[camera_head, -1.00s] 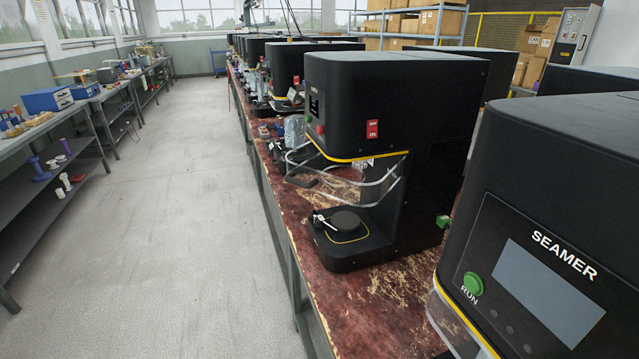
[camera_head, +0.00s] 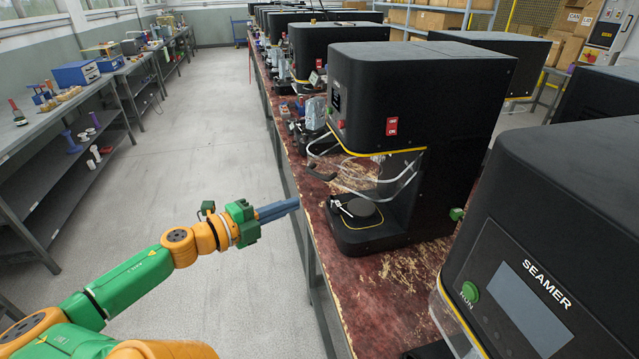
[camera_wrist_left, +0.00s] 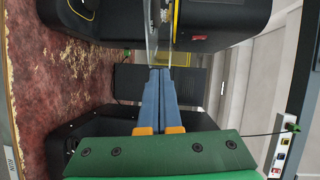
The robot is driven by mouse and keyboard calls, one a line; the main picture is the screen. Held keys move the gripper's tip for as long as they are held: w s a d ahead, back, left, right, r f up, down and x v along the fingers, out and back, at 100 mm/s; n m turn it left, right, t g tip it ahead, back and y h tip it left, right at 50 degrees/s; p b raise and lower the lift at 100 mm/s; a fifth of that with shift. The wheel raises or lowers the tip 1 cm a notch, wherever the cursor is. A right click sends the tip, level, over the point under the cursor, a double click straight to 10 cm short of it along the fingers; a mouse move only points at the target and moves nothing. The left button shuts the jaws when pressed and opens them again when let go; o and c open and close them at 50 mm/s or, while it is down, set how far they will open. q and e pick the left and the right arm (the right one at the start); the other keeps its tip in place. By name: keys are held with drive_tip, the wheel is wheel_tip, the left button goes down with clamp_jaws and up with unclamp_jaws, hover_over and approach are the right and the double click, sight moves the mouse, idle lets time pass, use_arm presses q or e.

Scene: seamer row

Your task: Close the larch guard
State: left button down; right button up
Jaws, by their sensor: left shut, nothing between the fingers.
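The nearest whole black seamer (camera_head: 420,95) on the bench has a clear curved guard (camera_head: 362,178) with a dark handle (camera_head: 322,172). The guard sticks out in front of the machine, above the round plate (camera_head: 357,208), with a gap below it. I cannot read a larch name on any machine. My left gripper (camera_head: 296,204) is shut and empty, its blue-grey fingers pointing at the bench edge, left of the guard and apart from it. The left wrist view shows the shut fingers (camera_wrist_left: 160,72) below a clear panel edge (camera_wrist_left: 152,35). My right gripper is out of view.
Another seamer (camera_head: 545,230) with a green RUN button stands close at the right. More machines line the worn red bench (camera_head: 400,290) behind. The aisle floor (camera_head: 200,150) is free. A shelf bench (camera_head: 65,150) runs along the left wall.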

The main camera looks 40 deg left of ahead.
use_arm(q)
drive_tip(key=w+a+f+b, duration=0.1)
drive_tip(key=w+b, duration=0.4)
drive_tip(key=w, duration=0.6)
drive_tip(key=shift+w+a+f+b, duration=0.2)
drive_tip(key=shift+a+f+b, duration=0.2)
drive_tip(key=shift+a, duration=0.15)
